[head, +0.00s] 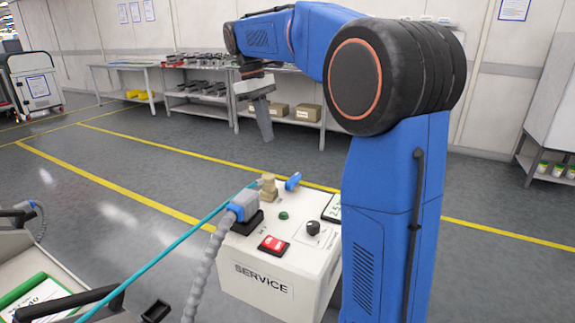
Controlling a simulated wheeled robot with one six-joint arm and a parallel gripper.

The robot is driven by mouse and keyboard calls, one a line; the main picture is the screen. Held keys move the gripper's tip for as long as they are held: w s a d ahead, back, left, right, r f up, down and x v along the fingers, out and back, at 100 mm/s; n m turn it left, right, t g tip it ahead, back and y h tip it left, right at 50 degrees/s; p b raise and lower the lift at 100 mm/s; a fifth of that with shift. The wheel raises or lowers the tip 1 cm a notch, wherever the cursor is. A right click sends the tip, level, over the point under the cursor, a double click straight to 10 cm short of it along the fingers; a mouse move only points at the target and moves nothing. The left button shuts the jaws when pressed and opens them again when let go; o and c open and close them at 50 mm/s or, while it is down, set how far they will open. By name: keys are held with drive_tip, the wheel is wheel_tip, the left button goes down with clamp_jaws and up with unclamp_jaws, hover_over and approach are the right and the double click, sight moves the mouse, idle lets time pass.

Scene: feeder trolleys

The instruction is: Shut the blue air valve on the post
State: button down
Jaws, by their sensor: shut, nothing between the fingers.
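The blue air valve handle (293,181) sits at the back of the top of the white SERVICE post (262,285). It is a small blue lever, tilted up to the right, beside a brass-coloured fitting (268,188). A teal hose (160,255) runs from the fitting to the lower left. My gripper (266,136) is shut and empty. It hangs pointing down, above and a little left of the valve in the picture, clear of it. The valve body under the handle is hard to make out.
A trolley (55,275) stands at lower left. Shelves line the back wall; the floor between is clear.

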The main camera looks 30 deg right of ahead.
sight(293, 182)
drive_tip(key=shift+f, duration=0.15)
drive_tip(key=x, duration=0.9)
drive_tip(key=shift+s+d+f, duration=0.15)
drive_tip(key=shift+s+d, duration=0.25)
drive_tip(key=shift+s, duration=0.2)
drive_tip(key=shift+s+d+f, duration=0.2)
drive_tip(key=shift+s+d, duration=0.2)
drive_tip(key=shift+s, duration=0.2)
drive_tip(key=shift+s+d, duration=0.35)
drive_tip(key=shift+s, duration=0.2)
